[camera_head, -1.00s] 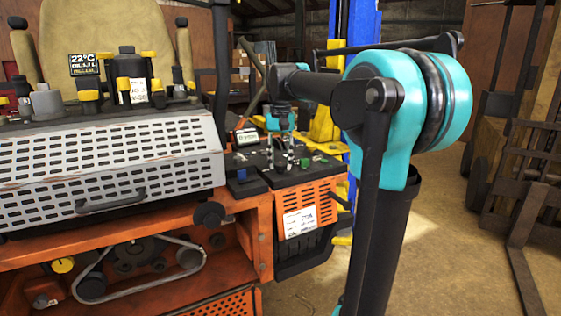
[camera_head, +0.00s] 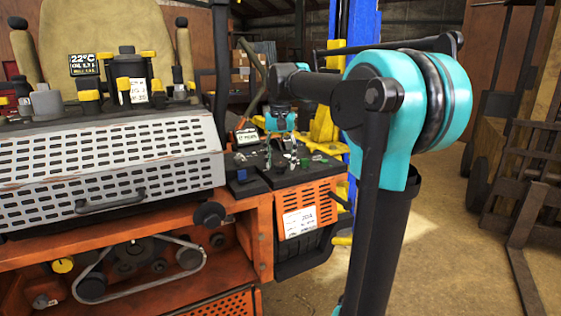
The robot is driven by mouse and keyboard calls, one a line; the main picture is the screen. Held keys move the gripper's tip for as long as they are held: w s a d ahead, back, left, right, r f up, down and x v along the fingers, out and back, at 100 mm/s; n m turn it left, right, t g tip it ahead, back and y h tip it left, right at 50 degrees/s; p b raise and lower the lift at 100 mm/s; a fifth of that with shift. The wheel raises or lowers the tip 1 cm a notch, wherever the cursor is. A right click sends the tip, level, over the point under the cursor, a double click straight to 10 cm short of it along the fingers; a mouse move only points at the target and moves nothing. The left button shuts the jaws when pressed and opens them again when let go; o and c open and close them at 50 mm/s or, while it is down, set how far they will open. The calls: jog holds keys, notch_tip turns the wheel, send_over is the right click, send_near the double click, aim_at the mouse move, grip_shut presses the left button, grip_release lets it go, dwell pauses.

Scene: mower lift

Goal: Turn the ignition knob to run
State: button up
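My gripper (camera_head: 281,160) is small and far off in the head view, pointing down over the black control panel (camera_head: 258,185) on the mower's right side. Its fingers are low over the panel, near the small switches and knobs. I cannot tell whether it touches anything or how far it is open. A blue control (camera_head: 241,175) is on the panel's left part, left of the gripper. A green control (camera_head: 304,163) is just right of the fingers. I cannot single out the ignition knob; it may be behind or under the fingers.
A small labelled display (camera_head: 246,137) stands behind the panel. A blue lift post (camera_head: 360,25) stands behind. A forklift (camera_head: 520,190) is at right. Floor between is clear.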

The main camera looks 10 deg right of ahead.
aim_at(281, 164)
jog(key=shift+r, duration=0.15)
notch_tip(281, 164, up, 12)
dwell(0.6)
jog(key=shift+s, duration=0.15)
